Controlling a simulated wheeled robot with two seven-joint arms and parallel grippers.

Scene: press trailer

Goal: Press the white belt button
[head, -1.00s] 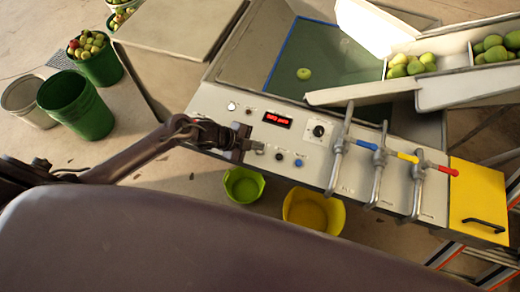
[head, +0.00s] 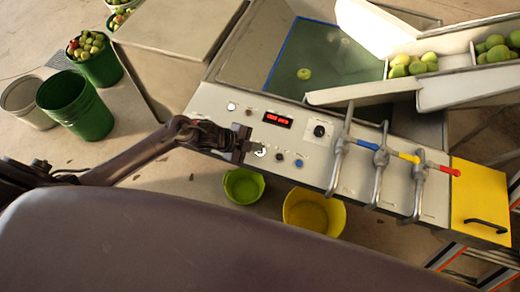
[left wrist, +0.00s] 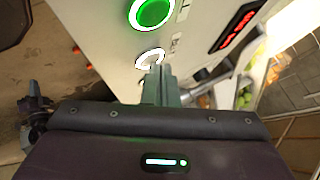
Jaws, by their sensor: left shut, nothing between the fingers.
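The white belt button (head: 261,153) shows as a small bright white ring on the pale control panel (head: 345,178), below the red display. In the left wrist view it is a lit white ring (left wrist: 149,58), partly covered by my fingertips. My left gripper (head: 254,147) is shut and empty, with its fingertips at the button's edge. In the left wrist view the closed fingers (left wrist: 158,75) overlap the lower part of the ring; whether they touch it I cannot tell. My right gripper is not in view.
A green-lit button (left wrist: 153,12) sits just beyond the white ring. A dark knob (head: 279,157) and a blue button (head: 298,163) are to its right, with levers (head: 338,150) farther right. Green (head: 243,186) and yellow (head: 313,211) tubs stand below the panel.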

